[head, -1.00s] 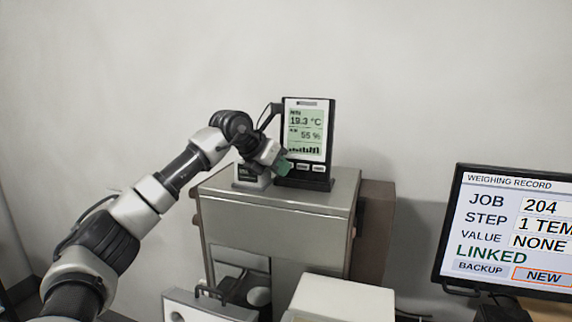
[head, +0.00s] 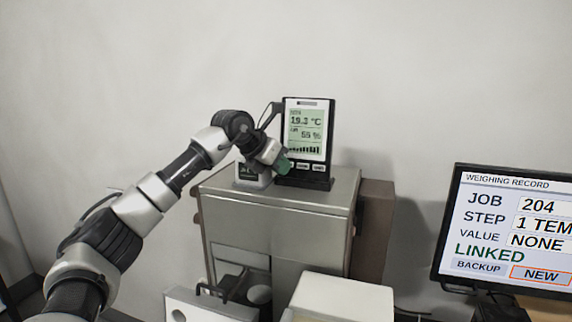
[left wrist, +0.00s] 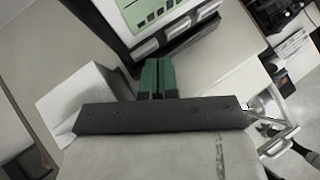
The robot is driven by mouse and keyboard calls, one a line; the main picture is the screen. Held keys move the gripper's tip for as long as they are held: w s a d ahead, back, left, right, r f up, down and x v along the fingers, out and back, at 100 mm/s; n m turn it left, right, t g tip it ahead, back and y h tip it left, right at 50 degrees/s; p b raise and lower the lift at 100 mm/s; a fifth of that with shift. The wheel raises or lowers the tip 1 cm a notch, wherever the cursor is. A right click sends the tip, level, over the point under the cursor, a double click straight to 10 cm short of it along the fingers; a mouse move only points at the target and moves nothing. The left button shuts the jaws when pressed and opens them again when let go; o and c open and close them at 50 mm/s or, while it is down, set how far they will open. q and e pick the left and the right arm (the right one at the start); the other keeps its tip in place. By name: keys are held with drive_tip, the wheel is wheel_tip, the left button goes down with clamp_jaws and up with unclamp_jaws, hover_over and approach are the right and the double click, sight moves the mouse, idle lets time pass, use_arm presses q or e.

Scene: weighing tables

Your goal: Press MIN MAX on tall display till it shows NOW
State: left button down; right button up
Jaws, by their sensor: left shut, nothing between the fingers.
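The tall display (head: 305,128) stands upright at the back of the metal cabinet. Its screen shows about 19.3 °C and 55 %, with a row of bars below. The small label above the temperature is too blurred to read. A row of buttons (head: 310,167) runs along its base. My left gripper (head: 283,163) has green fingertips, shut and empty, at the left end of that row, hiding the leftmost button. In the left wrist view the fingertips (left wrist: 157,75) point at the display's button strip (left wrist: 178,38); I cannot tell whether they touch it.
A small white device (head: 252,178) stands left of the display, close to my gripper. The metal cabinet (head: 285,225) carries both. A monitor (head: 510,230) at the right shows JOB 204, VALUE NONE, LINKED. A white box (head: 340,298) stands in front of the cabinet.

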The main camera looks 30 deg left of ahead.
use_arm(q)
drive_tip(key=shift+f, duration=0.45)
drive_tip(key=shift+s+d+f+b, duration=0.1)
drive_tip(key=shift+s+f+b, duration=0.15)
drive_tip(key=shift+b, duration=0.2)
drive_tip(key=shift+s+d+b, duration=0.15)
drive_tip(key=shift+s+b, duration=0.65)
drive_tip(key=shift+s, duration=0.05)
drive_tip(key=s, duration=0.1)
drive_tip(key=s+r, duration=0.1)
drive_tip(key=shift+s+d+b, duration=0.3)
drive_tip(key=shift+b, duration=0.1)
drive_tip(key=shift+w, duration=0.1)
